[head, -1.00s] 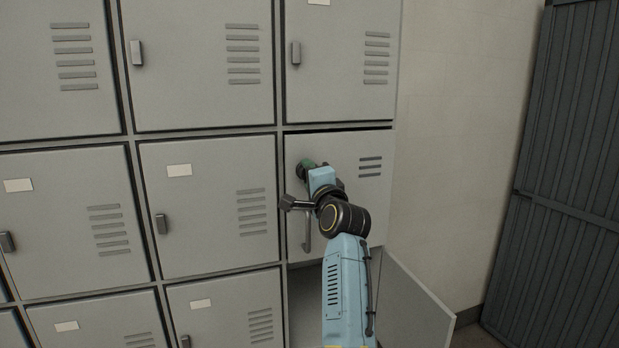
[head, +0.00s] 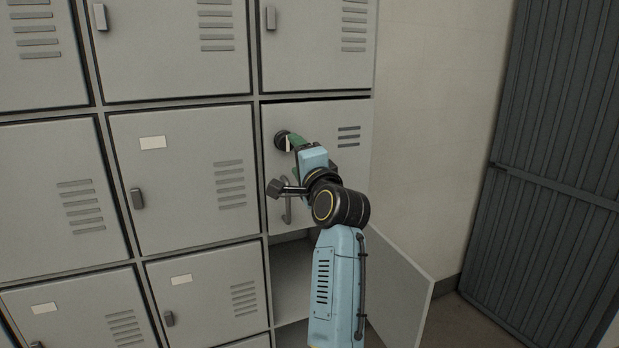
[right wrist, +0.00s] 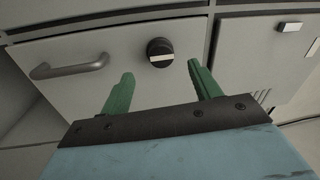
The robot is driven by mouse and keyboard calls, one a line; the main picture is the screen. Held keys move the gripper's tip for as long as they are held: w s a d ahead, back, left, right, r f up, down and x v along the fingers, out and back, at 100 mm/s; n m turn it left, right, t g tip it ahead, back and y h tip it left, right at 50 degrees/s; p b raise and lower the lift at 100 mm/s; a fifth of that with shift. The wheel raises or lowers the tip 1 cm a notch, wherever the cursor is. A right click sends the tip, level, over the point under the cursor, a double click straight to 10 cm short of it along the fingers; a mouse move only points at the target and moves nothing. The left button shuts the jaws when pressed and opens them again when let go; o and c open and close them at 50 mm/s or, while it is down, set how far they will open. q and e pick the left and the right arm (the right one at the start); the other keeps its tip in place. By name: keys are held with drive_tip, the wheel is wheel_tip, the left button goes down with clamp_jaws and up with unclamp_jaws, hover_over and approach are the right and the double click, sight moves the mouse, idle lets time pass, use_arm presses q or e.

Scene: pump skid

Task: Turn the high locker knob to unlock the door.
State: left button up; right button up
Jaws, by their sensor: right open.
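The locker knob (head: 281,137) is a round black knob with a white bar, high on a grey door (head: 358,162) in the right column. In the head view the bar looks upright. The knob (right wrist: 160,48) also shows whole in the right wrist view. A bar handle (head: 287,210) sits on the same door below the knob, partly behind my arm. My right gripper (right wrist: 161,70) is open and empty, its green fingers pointing at the knob, one to each side in the wrist view. The fingers look just short of the knob. My left gripper is not in view.
A lower compartment (head: 293,275) stands open, its door (head: 402,285) swung out beside my right arm. Other grey lockers (head: 180,180) fill the left. A bare wall (head: 430,120) and a dark ribbed metal panel (head: 550,150) are at the right.

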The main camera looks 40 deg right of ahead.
drive_tip(key=r+b+v, duration=0.1)
drive_tip(key=v, duration=0.5)
drive_tip(key=shift+s+f, duration=0.4)
drive_tip(key=shift+f, duration=0.15)
